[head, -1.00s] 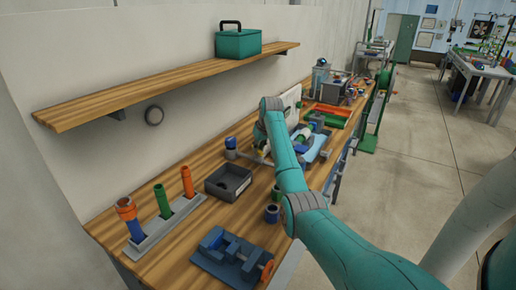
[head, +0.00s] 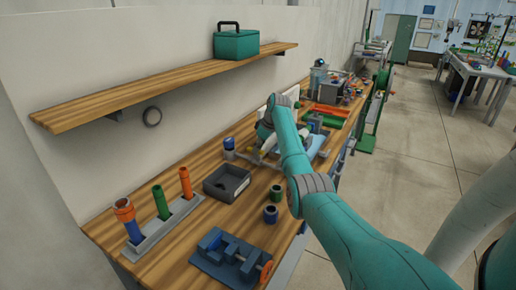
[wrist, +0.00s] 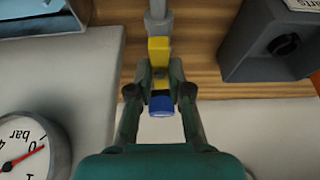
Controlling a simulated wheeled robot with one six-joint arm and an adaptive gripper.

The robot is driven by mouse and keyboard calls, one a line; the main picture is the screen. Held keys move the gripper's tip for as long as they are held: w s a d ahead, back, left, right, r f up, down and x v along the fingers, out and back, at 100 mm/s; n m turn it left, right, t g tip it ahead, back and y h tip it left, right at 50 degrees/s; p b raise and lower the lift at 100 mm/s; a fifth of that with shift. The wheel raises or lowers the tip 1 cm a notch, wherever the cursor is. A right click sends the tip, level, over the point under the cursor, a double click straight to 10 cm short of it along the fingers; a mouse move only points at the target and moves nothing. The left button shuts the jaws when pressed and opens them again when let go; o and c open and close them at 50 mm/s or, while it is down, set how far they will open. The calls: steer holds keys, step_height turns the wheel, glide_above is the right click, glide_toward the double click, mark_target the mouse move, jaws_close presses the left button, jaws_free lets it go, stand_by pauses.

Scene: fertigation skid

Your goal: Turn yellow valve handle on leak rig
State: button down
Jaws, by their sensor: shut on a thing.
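In the wrist view, the yellow valve handle (wrist: 159,50) stands in line with a grey pipe (wrist: 157,20) at the top middle. My gripper (wrist: 159,88) has its two dark fingers closed in on the yellow piece from both sides. A blue end (wrist: 161,105) shows between the fingers, just below the yellow. A pressure gauge (wrist: 28,155) marked "bar" with a red needle is at the lower left. In the head view, my arm covers much of the rig, and the grip itself cannot be made out there.
In the head view, a dark open box (head: 227,182), a blue vise (head: 230,258) and a holder with coloured pipes (head: 162,222) stand on the wooden bench. Small round fittings (head: 271,213) lie near its front edge. A shelf (head: 165,88) with a teal case (head: 237,42) hangs above.

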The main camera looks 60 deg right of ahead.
stand_by(0.3)
steer(key=c, duration=1.1)
jaws_free()
steer(key=v, duration=1.2)
steer(key=shift+w, duration=0.1)
